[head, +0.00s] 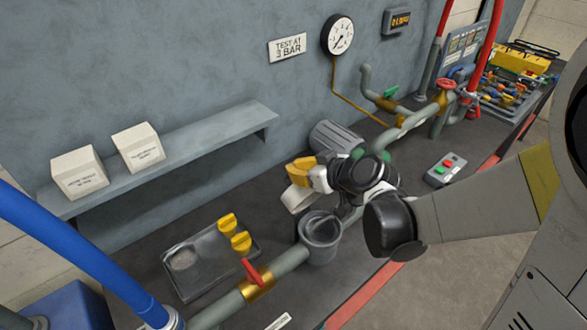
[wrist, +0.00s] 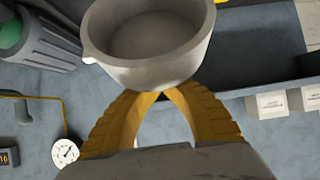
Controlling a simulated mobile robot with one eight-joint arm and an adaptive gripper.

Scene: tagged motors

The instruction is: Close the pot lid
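My gripper (head: 298,174) with yellow fingers is above and slightly left of a grey pot (head: 321,240) on the bench. The pot stands upright with its top uncovered; its inside is dark and only partly visible. A pale, shallow, cup-shaped piece, seemingly the lid (head: 299,199), hangs tilted at the fingertips, apart from the pot. In the wrist view the fingers (wrist: 160,95) converge at the near side of the pale lid (wrist: 145,70), whose hollow side faces the camera. The exact contact is hidden behind its rim.
A tray (head: 186,284) with yellow-handled parts lies left of the pot. A pipe with a red-handled valve (head: 257,285) runs close by the pot. A ribbed grey motor (head: 332,137) is behind my arm. A shelf (head: 200,152) holds two white boxes. A button box (head: 444,170) is at right.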

